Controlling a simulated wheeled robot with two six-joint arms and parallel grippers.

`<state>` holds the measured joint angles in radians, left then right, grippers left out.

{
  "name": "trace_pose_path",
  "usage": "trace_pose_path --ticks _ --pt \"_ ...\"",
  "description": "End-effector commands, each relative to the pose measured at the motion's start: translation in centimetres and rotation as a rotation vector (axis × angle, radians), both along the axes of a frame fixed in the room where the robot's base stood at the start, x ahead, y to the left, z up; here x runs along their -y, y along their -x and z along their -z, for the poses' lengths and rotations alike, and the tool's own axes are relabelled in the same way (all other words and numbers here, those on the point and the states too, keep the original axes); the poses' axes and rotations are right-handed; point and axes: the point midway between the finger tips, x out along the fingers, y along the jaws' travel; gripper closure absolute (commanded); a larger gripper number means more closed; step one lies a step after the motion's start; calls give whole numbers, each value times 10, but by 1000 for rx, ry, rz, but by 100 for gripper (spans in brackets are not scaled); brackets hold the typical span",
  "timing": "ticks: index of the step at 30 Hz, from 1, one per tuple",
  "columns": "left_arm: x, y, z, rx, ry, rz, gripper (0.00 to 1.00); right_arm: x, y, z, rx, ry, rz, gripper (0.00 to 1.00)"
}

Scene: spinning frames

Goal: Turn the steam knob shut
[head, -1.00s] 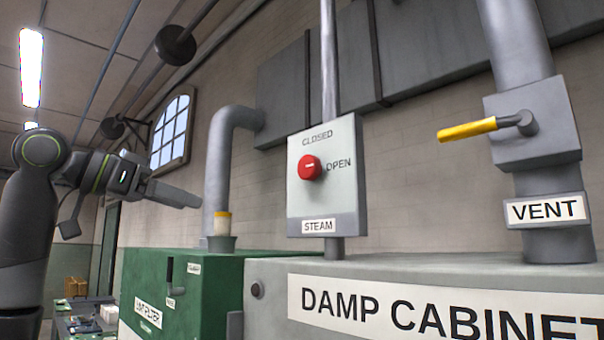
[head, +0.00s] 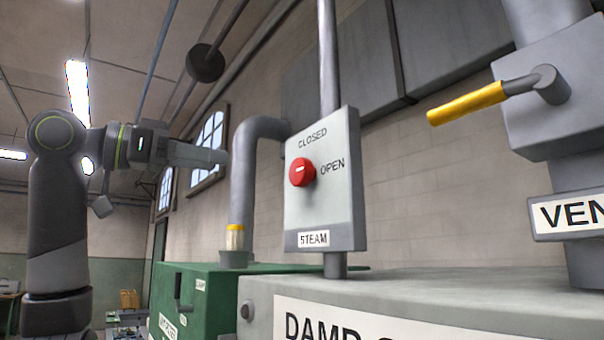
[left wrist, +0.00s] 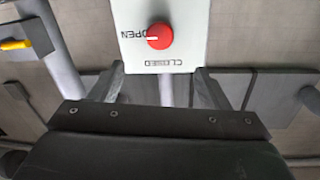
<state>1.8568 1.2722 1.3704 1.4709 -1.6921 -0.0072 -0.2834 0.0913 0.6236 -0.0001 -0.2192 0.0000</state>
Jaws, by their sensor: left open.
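The red steam knob (head: 302,172) sits on a light grey panel (head: 322,215) marked CLOSED above the knob, OPEN to its right and STEAM below. The left wrist view shows the knob (left wrist: 160,36) and panel (left wrist: 188,52) upside down; the knob's small white mark lies on the side toward OPEN. My left gripper (head: 222,158) is to the left of the panel in the head view, apart from the knob. In the left wrist view my left gripper (left wrist: 157,72) is open and empty, its fingers spread toward the panel. My right gripper is not in view.
A grey damp cabinet (head: 400,282) and a green box (head: 215,285) stand below the panel. A thick grey pipe (head: 243,185) rises behind, left of the panel. A yellow vent lever (head: 465,103) sticks out at the right. The space before the panel looks clear.

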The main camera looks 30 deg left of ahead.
Motion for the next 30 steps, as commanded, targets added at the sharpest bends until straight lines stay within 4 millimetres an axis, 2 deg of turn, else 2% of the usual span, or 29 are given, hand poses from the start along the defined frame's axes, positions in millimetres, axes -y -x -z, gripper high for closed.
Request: trace_pose_path --ticks 4,8,18,24,30 --pt "15 -28 -2 -4 -1 2 30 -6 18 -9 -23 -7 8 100" --pt "29 -54 -2 -4 -1 2 30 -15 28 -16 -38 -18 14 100" --pt "61 -115 -2 -3 0 4 30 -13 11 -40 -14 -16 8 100" --pt "71 -135 -1 -1 0 1 30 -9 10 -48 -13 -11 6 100" --pt "74 -140 1 0 1 0 30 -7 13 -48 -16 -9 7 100"
